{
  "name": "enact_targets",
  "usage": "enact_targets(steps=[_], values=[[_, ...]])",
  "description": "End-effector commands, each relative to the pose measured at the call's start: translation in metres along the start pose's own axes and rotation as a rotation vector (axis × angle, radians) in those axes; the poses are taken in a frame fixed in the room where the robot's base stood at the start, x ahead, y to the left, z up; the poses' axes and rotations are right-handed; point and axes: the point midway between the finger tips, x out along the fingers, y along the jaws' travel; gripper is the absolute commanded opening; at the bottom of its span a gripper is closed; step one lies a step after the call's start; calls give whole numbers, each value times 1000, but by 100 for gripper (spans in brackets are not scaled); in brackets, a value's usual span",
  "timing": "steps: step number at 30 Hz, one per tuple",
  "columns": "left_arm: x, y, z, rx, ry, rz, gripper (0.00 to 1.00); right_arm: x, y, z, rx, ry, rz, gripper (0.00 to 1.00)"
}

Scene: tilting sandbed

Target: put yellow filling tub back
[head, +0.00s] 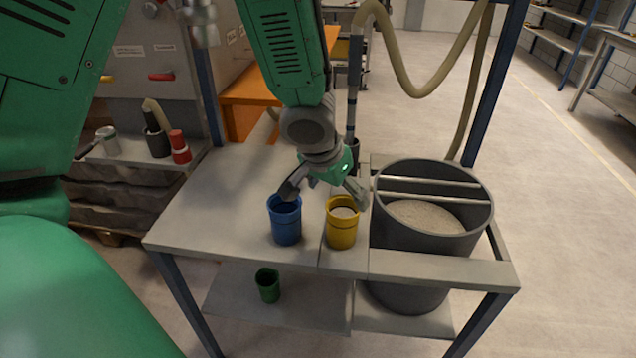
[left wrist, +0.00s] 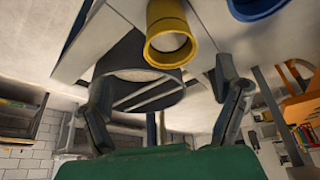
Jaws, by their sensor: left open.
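The yellow tub (head: 342,228) stands upright on the grey table, between the blue tub (head: 286,222) and the large grey sand bin (head: 400,238). Pale material shows inside its mouth. My left gripper (head: 324,192) is open and empty, just behind and above the yellow and blue tubs, with its fingers spread to either side. In the left wrist view, which looks upside down, the yellow tub (left wrist: 170,48) lies ahead between the two fingers, apart from them. The blue tub (left wrist: 258,8) is at the top edge there. My right gripper is not in view.
The bin holds pale sand (head: 425,216) and has two bars across its top. A green tub (head: 268,285) stands on the lower shelf. A hose (head: 400,75) hangs behind the table. The table's left part (head: 215,205) is clear. Red and black items sit on a side ledge.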

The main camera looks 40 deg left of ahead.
Motion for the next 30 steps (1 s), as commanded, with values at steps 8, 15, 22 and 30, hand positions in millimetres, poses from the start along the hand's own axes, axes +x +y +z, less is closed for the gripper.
enact_targets(steps=[8,15,22,30], values=[[39,12,54,5,-96,70,85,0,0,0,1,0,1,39],[112,33,206,11,-254,142,85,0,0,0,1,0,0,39],[126,20,307,81,-323,45,85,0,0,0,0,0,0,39],[126,11,328,112,-337,6,85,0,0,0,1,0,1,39]])
